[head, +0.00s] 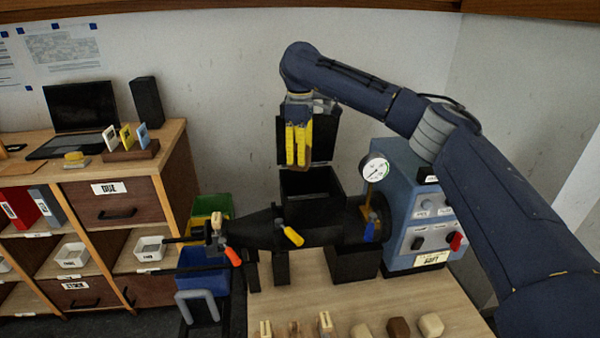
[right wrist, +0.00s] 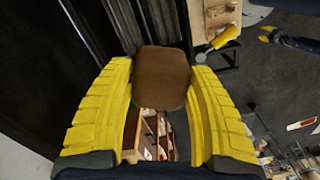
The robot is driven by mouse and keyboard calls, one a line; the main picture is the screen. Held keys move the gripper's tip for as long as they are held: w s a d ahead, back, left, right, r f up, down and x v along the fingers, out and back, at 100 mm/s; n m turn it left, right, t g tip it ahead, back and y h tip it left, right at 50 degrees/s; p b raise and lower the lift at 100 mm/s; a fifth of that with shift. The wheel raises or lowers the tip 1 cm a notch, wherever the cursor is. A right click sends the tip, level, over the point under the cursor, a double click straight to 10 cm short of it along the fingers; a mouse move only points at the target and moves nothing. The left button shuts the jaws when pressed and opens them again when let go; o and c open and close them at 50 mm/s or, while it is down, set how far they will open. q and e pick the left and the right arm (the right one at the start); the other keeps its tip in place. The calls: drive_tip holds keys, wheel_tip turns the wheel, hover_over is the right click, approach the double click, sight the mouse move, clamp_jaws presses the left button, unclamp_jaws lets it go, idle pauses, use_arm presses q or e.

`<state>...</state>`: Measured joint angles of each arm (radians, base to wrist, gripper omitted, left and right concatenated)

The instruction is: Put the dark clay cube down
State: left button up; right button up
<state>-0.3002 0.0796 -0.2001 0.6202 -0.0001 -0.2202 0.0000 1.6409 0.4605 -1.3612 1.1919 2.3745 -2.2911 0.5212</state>
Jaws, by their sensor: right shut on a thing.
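My right gripper (head: 298,146) has yellow fingers pointing down, above and slightly left of the open black hopper (head: 312,190). It is shut on a dark brown clay cube (right wrist: 162,78), which fills the gap between the fingertips in the right wrist view. In the head view the cube is mostly hidden by the fingers. A similar dark brown block (head: 398,328) sits on the wooden table (head: 350,295) in front, between paler blocks (head: 431,325). My left gripper is not in view.
The hopper's raised black lid (head: 325,135) stands just behind the gripper. A round gauge (head: 374,168) and a blue control box (head: 425,215) with a red knob stand to the right. Green and blue bins (head: 205,275) are at left. The middle of the table is clear.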

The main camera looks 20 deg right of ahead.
wheel_tip(320, 180, down, 6)
idle(0.6)
drive_tip(key=shift+f, duration=0.7)
drive_tip(key=o, duration=1.5)
wheel_tip(320, 180, up, 13)
drive_tip(key=shift+r, duration=0.1)
